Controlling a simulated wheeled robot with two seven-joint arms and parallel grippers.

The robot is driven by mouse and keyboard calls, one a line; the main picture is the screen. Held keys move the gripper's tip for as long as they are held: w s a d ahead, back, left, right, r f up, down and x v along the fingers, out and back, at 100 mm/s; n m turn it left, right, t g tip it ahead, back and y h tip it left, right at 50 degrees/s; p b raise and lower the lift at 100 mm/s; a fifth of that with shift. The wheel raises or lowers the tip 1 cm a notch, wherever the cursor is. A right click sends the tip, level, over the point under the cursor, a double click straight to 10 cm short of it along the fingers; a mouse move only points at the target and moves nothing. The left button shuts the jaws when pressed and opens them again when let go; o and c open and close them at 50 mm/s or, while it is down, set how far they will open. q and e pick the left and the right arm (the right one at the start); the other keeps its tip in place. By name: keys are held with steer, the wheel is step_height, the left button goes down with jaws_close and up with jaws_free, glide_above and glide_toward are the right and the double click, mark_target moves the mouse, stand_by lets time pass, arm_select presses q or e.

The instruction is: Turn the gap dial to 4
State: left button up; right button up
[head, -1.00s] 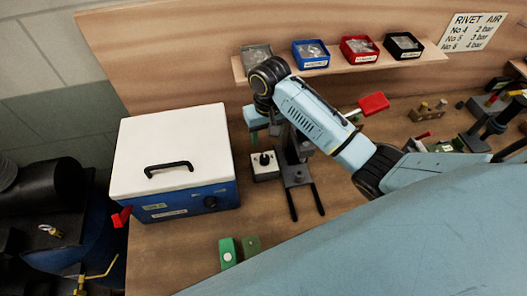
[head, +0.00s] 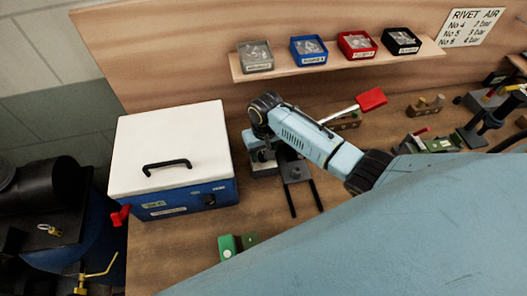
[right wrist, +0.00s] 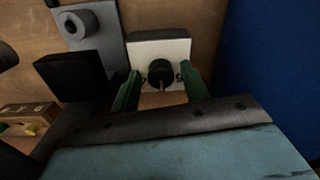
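The gap dial is a black knob (right wrist: 160,72) on a white-faced box (right wrist: 160,48) in the right wrist view. Part of a digit shows to the right of the knob; the other markings are too dark or covered to read. My right gripper (right wrist: 163,88) has its two green fingers on either side of the knob, with gaps visible between them and it. In the head view my right gripper (head: 262,148) is over the dial box (head: 263,166), hiding most of it. My left gripper is not in view.
A blue box with a white lid (head: 170,150) stands close left of the dial. A forked grey tool (head: 297,175) stands close right. Green pieces (head: 228,246) lie near the front. A shelf (head: 335,66) holds several bins.

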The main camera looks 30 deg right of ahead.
steer(key=c, duration=0.8)
steer(key=shift+m, duration=0.4)
steer(key=m, duration=0.5)
steer(key=shift+a+m, duration=0.1)
steer(key=shift+m, duration=0.2)
steer(key=m, duration=0.5)
steer(key=shift+m, duration=0.3)
steer(key=o, duration=1)
steer(key=shift+w+r, duration=0.1)
